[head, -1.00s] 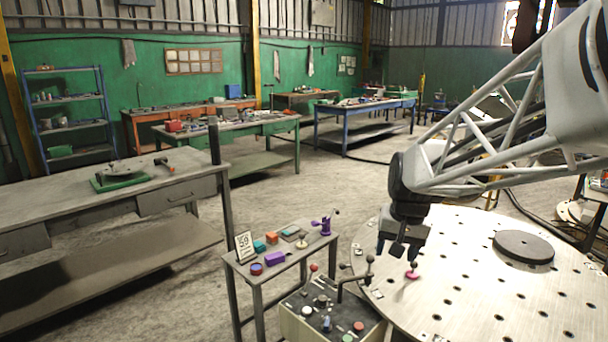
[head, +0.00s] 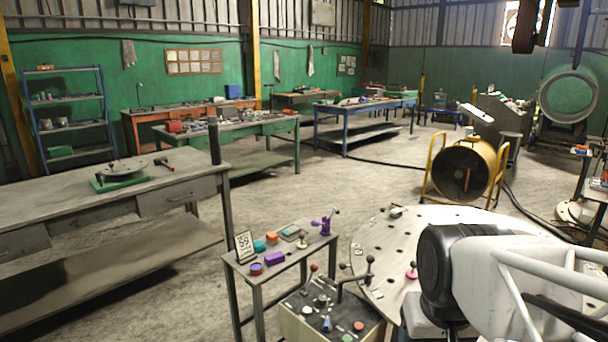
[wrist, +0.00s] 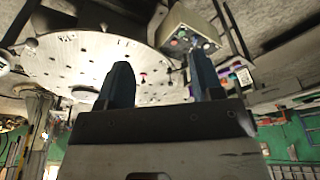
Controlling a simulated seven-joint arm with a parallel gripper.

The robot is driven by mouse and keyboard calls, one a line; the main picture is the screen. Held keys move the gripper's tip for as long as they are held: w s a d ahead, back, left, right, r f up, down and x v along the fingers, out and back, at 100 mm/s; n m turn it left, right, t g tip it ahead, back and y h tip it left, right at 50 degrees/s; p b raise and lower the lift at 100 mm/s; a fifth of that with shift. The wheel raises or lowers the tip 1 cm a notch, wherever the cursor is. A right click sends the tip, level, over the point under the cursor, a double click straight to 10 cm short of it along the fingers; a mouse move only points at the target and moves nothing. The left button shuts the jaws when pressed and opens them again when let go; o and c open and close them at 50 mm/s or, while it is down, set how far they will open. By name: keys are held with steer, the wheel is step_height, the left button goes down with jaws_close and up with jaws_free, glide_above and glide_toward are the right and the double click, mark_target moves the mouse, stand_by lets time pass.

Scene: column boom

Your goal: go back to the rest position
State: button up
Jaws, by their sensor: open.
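My gripper (wrist: 160,88) shows in the wrist view with its two blue-grey fingers apart and nothing between them. In the head view my arm fills the lower right and the fingers are out of frame or hidden. The round perforated table (head: 375,245) lies partly behind my arm. It also shows in the wrist view (wrist: 75,58), where it appears upside down beyond the fingers. A small pink object (head: 411,273) rests on the table, apart from my arm.
A small side table (head: 325,240) holds several coloured blocks, a purple tool (head: 325,224) and a sign (head: 245,245). A control box (head: 325,318) with levers and knobs stands in front. A yellow-framed drum fan (head: 463,170) stands behind the round table. Open floor (head: 290,185) lies beyond.

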steer(key=shift+s+f, duration=0.25)
steer(key=shift+s, duration=0.4)
steer(key=shift+s+f, duration=0.2)
steer(key=shift+s, duration=0.4)
stand_by(0.3)
